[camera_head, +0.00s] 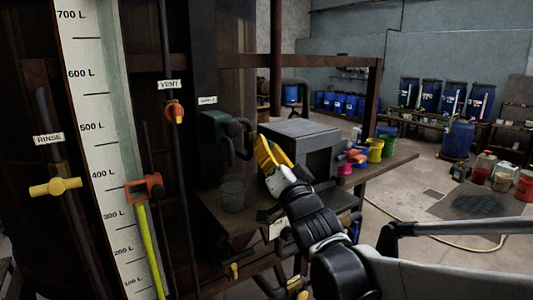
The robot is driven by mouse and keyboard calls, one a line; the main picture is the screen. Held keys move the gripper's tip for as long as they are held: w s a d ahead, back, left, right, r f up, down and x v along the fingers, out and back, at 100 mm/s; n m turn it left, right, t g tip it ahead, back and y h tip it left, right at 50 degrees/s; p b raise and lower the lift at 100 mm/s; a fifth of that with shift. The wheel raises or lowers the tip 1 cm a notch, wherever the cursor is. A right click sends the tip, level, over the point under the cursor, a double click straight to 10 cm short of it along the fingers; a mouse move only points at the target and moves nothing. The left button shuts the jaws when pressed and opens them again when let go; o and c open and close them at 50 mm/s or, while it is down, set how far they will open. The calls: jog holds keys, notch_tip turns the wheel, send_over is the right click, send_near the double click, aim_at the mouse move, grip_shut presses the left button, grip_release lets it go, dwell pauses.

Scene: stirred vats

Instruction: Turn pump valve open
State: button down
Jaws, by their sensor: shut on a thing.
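My gripper (270,154), with yellow ribbed fingers and a white base, reaches up and left from my arm in the middle of the view. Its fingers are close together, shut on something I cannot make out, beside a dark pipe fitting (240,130). The pump valve cannot be told for certain. A small yellow valve handle (234,271) sits low in front of the bench, and another (295,284) is to its right. A tag (277,228) near my arm is too small to read.
A yellow RINSE valve (55,187), an orange-red VENT valve (174,111) and a litre scale (100,140) are at left. A glass jar (233,193), a grey box (305,145) and coloured cups (376,148) stand on the bench. Open floor lies right, with a hose.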

jog(key=shift+r+n+y+b, duration=0.1)
jog(key=shift+n+y+b, duration=0.45)
jog(key=shift+n+y, duration=0.75)
jog(key=shift+n+h, duration=0.3)
jog(key=shift+n, duration=0.3)
jog(key=c, duration=1.4)
grip_release()
jog(key=shift+c, duration=0.2)
jog(key=shift+w+a, duration=0.1)
jog(key=shift+w, duration=0.05)
jog(key=v, duration=1.2)
